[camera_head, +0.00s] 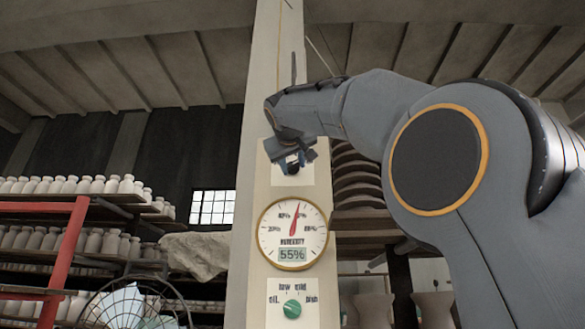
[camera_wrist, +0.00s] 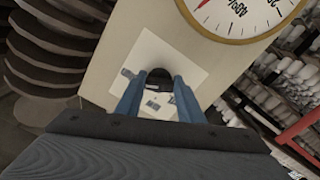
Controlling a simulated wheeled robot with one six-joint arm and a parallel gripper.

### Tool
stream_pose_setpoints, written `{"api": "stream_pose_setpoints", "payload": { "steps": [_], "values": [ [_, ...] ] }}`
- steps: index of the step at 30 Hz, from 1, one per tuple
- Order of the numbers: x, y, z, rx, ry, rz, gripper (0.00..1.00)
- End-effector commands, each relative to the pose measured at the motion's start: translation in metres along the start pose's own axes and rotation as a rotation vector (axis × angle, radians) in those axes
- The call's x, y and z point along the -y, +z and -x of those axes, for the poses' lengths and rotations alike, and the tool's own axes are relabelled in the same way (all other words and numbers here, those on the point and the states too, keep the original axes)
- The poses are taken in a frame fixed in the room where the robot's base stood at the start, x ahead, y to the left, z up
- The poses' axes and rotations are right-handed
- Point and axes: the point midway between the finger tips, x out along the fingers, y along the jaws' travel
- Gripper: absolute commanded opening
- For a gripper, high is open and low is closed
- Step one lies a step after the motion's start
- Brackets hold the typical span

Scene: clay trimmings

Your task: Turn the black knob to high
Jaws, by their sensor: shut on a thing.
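The black knob (camera_wrist: 159,77) sits on a white plate (camera_wrist: 150,48) on the pale pillar. In the wrist view the two blue fingers of my gripper (camera_wrist: 158,88) stand on either side of the knob and are shut on it. In the head view my gripper (camera_head: 291,163) is at the upper white plate (camera_head: 306,178) and mostly hides the knob. Dark marks show on the plate around the knob, but I cannot read them, so I cannot tell the knob's setting.
Below is a round humidity gauge (camera_head: 293,234) reading 55%. Under it a green knob (camera_head: 292,308) sits on another labelled plate. Shelves of pale jars (camera_head: 70,185) stand left, with a wire fan (camera_head: 130,305) below. Stacked dark slabs (camera_head: 355,180) are right of the pillar.

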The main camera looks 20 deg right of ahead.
Motion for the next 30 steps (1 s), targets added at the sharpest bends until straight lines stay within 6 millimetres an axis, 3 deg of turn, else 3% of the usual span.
{"api": "stream_pose_setpoints", "payload": {
  "steps": [21, 22, 24, 30],
  "values": [
    [0.0014, 0.0007, -0.0005, 0.002, -0.001, -0.073, 0.12],
    [0.0014, 0.0007, -0.0005, 0.002, -0.001, -0.073, 0.39],
    [0.0013, 0.0007, -0.0005, 0.002, -0.001, -0.073, 0.51],
    [0.0009, 0.0004, -0.0003, 0.001, -0.001, -0.072, 0.53]
  ]
}}
